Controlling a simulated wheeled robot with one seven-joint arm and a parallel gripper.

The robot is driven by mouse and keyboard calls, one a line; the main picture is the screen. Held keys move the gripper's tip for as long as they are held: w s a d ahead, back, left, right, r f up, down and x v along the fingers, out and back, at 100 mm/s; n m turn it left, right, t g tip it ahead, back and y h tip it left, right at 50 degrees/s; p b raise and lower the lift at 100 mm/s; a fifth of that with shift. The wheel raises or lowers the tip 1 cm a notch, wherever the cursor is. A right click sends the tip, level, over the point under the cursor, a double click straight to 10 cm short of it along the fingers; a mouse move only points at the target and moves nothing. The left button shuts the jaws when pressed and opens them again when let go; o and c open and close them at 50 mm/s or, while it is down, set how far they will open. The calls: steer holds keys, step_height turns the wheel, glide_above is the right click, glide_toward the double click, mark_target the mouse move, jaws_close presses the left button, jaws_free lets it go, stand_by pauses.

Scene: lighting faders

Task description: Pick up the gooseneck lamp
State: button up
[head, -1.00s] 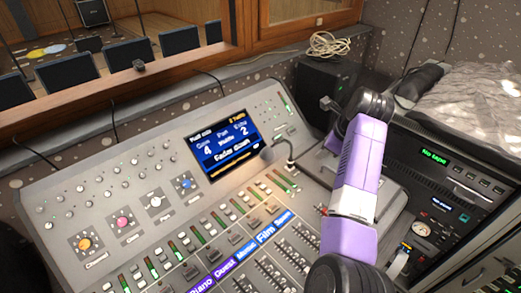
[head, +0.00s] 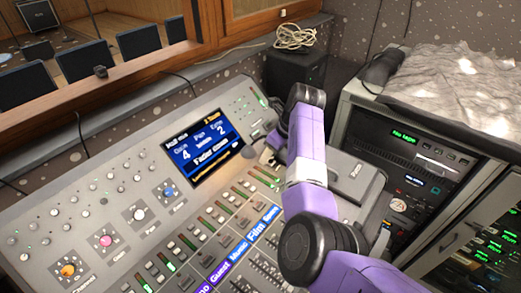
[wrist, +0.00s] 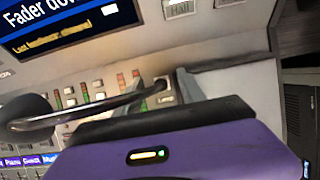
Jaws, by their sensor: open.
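The gooseneck lamp (head: 249,152) is on the mixing desk beside the lower right corner of the screen. Its dark head and thin curved neck show in the head view, and the base end is partly hidden by my arm. In the wrist view the lamp (wrist: 28,110) has its dark round head at the left, with the neck running right to a mount on the desk. My gripper (wrist: 165,118) shows as a purple body with a dark front edge, just below the neck in the picture. It is open and holds nothing visible.
The sloping mixing desk (head: 120,165) carries a lit screen (head: 203,145), knobs and rows of faders. A black speaker box (head: 292,72) with a coiled cable (head: 294,36) stands behind. An equipment rack (head: 405,150) with a grey cloth (head: 455,80) is at the right.

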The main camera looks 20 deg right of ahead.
steer(key=shift+f, duration=0.1)
jaws_close()
stand_by(0.4)
step_height(320, 180, up, 23)
steer(key=p, duration=0.1)
stand_by(0.9)
stand_by(0.6)
